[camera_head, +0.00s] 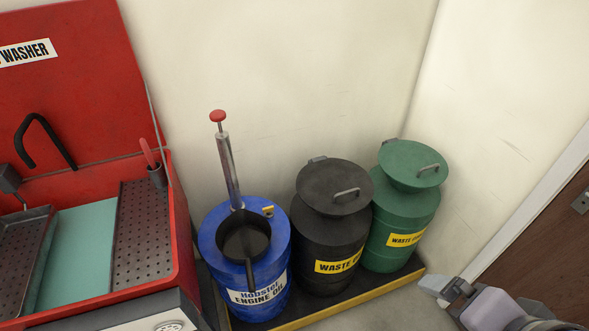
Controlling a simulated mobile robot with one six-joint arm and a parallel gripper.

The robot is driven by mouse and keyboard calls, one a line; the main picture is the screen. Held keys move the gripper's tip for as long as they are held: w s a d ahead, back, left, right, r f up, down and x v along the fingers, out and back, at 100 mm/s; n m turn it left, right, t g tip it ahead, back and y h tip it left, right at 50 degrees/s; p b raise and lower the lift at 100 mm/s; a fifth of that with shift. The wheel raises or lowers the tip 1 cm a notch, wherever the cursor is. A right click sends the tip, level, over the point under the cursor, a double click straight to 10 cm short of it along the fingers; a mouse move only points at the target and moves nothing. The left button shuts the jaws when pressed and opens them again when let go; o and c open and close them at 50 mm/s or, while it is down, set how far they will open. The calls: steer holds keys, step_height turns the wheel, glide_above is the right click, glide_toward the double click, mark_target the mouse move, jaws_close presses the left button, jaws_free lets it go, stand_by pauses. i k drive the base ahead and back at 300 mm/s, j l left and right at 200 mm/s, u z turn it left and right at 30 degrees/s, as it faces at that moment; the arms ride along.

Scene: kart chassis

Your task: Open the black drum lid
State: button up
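The black drum (330,247) stands between a blue drum and a green drum, with a yellow label on its front. Its round black lid (325,184) sits on top and looks closed. A metal handle (346,194) shows on the lid's front right, and a small hinge-like part (317,159) shows at its back edge. My gripper (450,290) is at the lower right, apart from the drums and in front of the wall. Its fingers are small and seen from the side, so I cannot tell whether they are open or shut.
The blue engine oil drum (245,290) carries a pump (228,165) and a black pan (243,238). The green drum (402,225) stands close on the right. All stand on a yellow-edged tray (330,312). A red parts washer (183,240) is at left, a brown door (550,250) at right.

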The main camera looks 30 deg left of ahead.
mark_target(333, 187)
steer(key=u, duration=0.95)
steer(key=i+j, duration=0.25)
steer(key=i, duration=0.2)
steer(key=i+j, duration=0.25)
steer(key=i, duration=0.2)
